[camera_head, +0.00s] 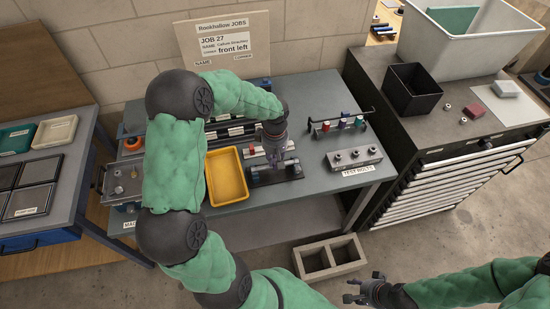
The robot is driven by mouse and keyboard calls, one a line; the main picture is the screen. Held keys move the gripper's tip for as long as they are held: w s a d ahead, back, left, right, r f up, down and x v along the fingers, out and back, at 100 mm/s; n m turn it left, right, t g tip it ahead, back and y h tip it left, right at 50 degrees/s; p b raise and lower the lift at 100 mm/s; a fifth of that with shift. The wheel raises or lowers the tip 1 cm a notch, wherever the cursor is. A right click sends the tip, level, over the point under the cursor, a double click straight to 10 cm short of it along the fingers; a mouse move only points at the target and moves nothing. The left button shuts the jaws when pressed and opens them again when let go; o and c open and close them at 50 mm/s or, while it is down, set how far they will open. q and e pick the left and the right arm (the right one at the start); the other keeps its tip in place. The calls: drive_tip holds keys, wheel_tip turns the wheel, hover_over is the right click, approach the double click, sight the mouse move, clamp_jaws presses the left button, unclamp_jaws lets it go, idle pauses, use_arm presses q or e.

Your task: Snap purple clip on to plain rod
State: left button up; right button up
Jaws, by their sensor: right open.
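My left gripper (279,161) points down over a dark block (262,182) with a bluish piece (290,168) at the front middle of the grey table. Whether its fingers hold anything is too small to tell. My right gripper (364,290) is open and empty, low in front of the table, right of the concrete block. Several rods (236,132) lie in a rack behind the yellow tray, partly hidden by my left arm. A black stand (341,124) at the back right carries small coloured pieces, including red and blue. I cannot pick out the purple clip or the plain rod with certainty.
A yellow tray (226,176) is left of the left gripper. A metal block labelled "TEST BOLTS" (354,159) sits at the table's right. A concrete block (329,258) stands on the floor. A drawer cabinet (450,170) flanks the table at right.

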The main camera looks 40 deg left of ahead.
sight(275, 160)
use_arm(q)
drive_tip(key=o, duration=0.5)
wheel_tip(275, 160, up, 12)
drive_tip(key=shift+r, duration=0.1)
idle(0.4)
